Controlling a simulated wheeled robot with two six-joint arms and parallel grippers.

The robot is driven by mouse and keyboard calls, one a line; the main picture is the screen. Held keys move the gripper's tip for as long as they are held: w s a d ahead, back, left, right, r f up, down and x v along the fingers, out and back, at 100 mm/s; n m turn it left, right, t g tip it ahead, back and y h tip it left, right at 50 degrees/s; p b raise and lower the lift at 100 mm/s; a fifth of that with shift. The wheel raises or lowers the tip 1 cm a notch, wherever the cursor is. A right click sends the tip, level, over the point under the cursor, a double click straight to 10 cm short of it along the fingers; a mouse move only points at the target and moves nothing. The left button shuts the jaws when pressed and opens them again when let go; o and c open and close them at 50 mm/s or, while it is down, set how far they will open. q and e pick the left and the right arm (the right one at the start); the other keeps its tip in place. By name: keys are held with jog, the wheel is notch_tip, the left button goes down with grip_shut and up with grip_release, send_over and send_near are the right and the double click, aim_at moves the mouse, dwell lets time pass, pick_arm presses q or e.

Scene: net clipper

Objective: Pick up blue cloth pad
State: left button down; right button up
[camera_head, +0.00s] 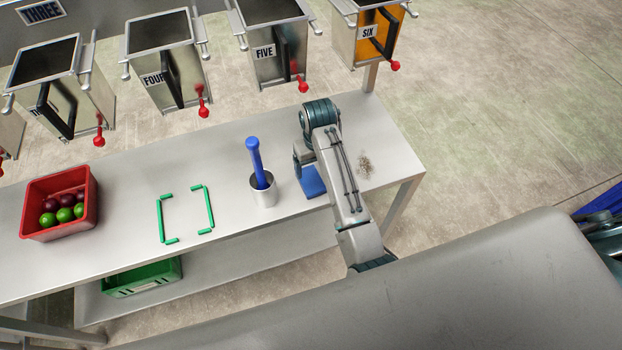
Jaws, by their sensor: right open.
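The blue cloth pad (312,181) lies on the grey table to the right of the metal cup, partly hidden by my right arm. My right gripper (301,161) points down at the left of its wrist, close to the pad's far edge. Its fingers are mostly hidden by my own arm, and I cannot tell whether they touch the pad. The gripper is open, and the pad lies on the table. My left gripper is not in view.
A metal cup (264,194) holding a blue-handled tool (255,160) stands just left of the pad. Green corner marks (160,221) and a red fruit bin (92,215) lie further left. A brown speckled patch (365,165) is right. Numbered metal boxes (275,72) line the back.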

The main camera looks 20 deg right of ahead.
jog(key=w+a+r, duration=0.2)
jog(key=p, duration=0.2)
send_over(311, 179)
notch_tip(311, 179, down, 5)
jog(key=shift+w+a+f, duration=0.1)
jog(key=shift+a+f, duration=0.05)
jog(key=shift+f, duration=0.55)
notch_tip(311, 179, down, 3)
jog(key=shift+f+p, duration=0.2)
jog(key=shift+p, duration=0.8)
jog(key=shift+f, duration=0.55)
jog(key=c, duration=1.1)
jog(key=shift+o, duration=0.2)
